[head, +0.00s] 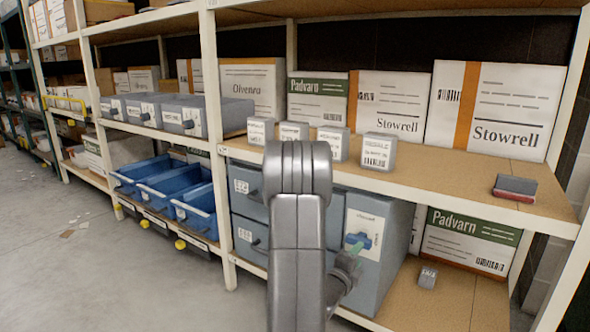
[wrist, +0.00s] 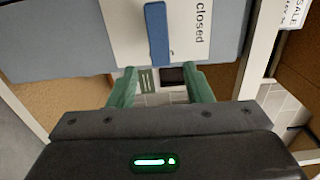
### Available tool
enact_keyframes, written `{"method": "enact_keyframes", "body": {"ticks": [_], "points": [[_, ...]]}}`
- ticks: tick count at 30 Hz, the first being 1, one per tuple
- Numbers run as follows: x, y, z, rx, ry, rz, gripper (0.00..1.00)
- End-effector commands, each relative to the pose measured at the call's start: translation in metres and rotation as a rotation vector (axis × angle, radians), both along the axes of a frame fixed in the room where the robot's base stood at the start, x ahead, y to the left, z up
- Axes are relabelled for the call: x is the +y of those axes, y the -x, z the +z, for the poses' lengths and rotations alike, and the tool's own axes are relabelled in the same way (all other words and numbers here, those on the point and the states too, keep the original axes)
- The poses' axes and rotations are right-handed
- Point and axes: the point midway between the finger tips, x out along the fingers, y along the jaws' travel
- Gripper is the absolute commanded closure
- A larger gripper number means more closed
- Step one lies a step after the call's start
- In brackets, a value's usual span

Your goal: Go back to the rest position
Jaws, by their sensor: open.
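My gripper (head: 354,252) is low in front of the shelf rack, beside a grey-blue cabinet (head: 388,270) on the bottom level. Its green fingers stand apart in the wrist view (wrist: 162,80), with nothing held between them. The cabinet front carries a white label panel (wrist: 125,35) with the word "closed" and a blue handle (wrist: 157,33). The handle (head: 358,240) lies just beyond the fingertips. I cannot tell whether they touch it. My arm hides part of the cabinet front.
A wooden shelf (head: 450,180) above holds several small grey boxes, a red-and-grey block (head: 515,188) and large cartons. A small grey box (head: 428,278) sits on the lower shelf. Blue bins (head: 190,205) stand at left. White posts (head: 217,130) frame the rack.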

Motion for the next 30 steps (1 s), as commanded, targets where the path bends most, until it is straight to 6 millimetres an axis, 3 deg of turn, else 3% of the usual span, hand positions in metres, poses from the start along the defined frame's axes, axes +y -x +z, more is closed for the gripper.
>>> {"method": "enact_keyframes", "body": {"ticks": [11, 30], "points": [[-0.044, -0.064, -0.001, -0.002, 0.002, -0.001, 0.55], [-0.04, -0.064, 0.01, 0.225, 0.331, 0.002, 0.55]]}}
